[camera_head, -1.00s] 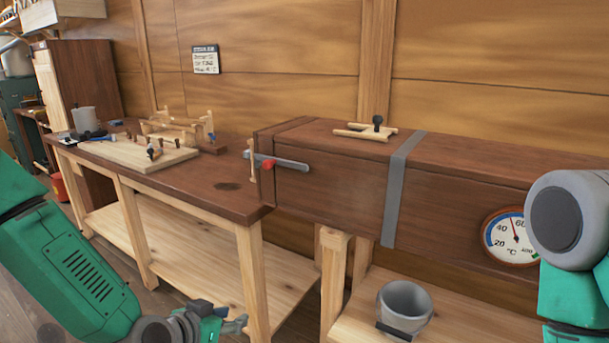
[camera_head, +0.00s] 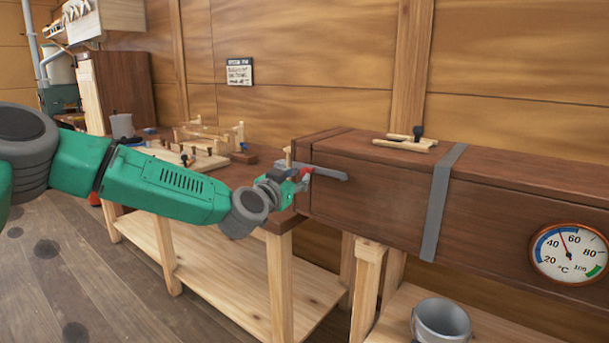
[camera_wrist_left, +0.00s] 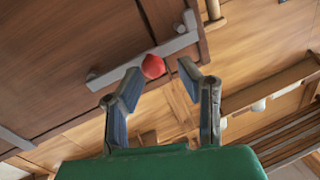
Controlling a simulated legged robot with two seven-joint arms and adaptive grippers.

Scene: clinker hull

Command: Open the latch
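The latch is a grey metal bar (camera_head: 330,174) with a red knob (camera_head: 306,172), on the end of the long brown wooden box (camera_head: 380,190). In the left wrist view the bar (camera_wrist_left: 178,45) runs slantwise across the box door, and the red knob (camera_wrist_left: 153,66) sits near its middle. My left gripper (camera_head: 298,180) is at the knob. Its fingers (camera_wrist_left: 160,77) are spread, with the knob between or just beyond the tips; I cannot tell whether they touch it. My right gripper is out of view.
A workbench (camera_head: 255,268) with a pale board and wooden pieces stands left of the box, under my left arm. A round thermometer (camera_head: 569,254) is on the box front. A grey bucket (camera_head: 440,322) stands below. A wooden piece (camera_head: 404,143) lies on top.

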